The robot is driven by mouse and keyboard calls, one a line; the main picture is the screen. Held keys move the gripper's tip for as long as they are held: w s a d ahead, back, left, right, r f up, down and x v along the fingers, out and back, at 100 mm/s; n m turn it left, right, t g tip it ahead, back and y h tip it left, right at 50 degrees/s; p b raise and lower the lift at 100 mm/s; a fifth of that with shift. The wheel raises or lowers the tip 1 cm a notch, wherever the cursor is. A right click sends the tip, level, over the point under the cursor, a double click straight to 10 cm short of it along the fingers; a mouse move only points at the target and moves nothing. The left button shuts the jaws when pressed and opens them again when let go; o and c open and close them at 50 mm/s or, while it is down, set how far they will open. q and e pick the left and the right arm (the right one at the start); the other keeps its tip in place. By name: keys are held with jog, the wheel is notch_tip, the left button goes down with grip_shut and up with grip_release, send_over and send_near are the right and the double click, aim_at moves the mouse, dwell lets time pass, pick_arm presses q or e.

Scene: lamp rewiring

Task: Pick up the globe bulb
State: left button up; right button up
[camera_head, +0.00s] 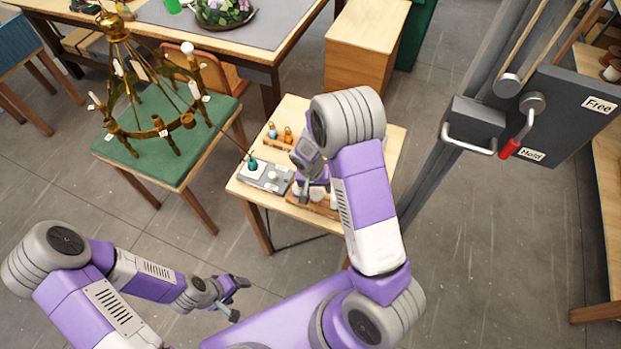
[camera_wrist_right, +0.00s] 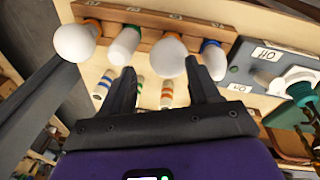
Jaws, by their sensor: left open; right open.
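A row of white bulbs lies in a wooden rack (camera_wrist_right: 190,28); the rack also shows in the head view (camera_head: 312,208). In the right wrist view, one large round bulb (camera_wrist_right: 75,42) is at the left end and another rounded bulb (camera_wrist_right: 172,57) is third along; I cannot tell surely which is the globe bulb. Two narrower bulbs (camera_wrist_right: 125,45) (camera_wrist_right: 214,60) sit beside them. My right gripper (camera_wrist_right: 160,68) is open and empty, its fingertips either side of the third bulb, contact unclear. In the head view it hides part of the rack. My left gripper (camera_head: 237,299) is open and empty, away from the table.
A grey switch box (camera_head: 266,176) with a teal-based part stands left of the rack. Striped tubes (camera_wrist_right: 166,93) lie beside the bulbs. A brass chandelier (camera_head: 150,125) hangs over a green-topped table (camera_head: 150,170). A grey post with a crank (camera_head: 520,130) stands at the right.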

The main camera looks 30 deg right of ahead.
aim_at(317, 191)
jog(key=w+f+b, duration=0.1)
jog(key=w+f, duration=0.1)
jog(key=w, duration=0.1)
jog(key=shift+f, duration=0.25)
jog(key=shift+s+d+f+b, duration=0.1)
jog(key=shift+s+f+b, duration=0.1)
jog(key=shift+s, duration=0.25)
jog(key=shift+s+f+b, duration=0.1)
jog(key=shift+s+f, duration=0.05)
jog(key=shift+s, duration=0.3)
jog(key=shift+s+f, duration=0.25)
jog(key=shift+s, duration=0.05)
jog(key=f, duration=0.1)
jog(key=f+b, duration=0.1)
jog(key=f, duration=0.1)
jog(key=w+f+b, duration=0.1)
jog(key=shift+d+f, duration=0.15)
jog(key=shift+d, duration=0.1)
jog(key=shift+s+f, duration=0.1)
jog(key=shift+s, duration=0.15)
pick_arm(q)
jog(key=f, duration=0.2)
jog(key=w+f, duration=0.1)
jog(key=f, duration=0.1)
jog(key=shift+w, duration=0.2)
pick_arm(e)
jog(key=c, duration=0.6)
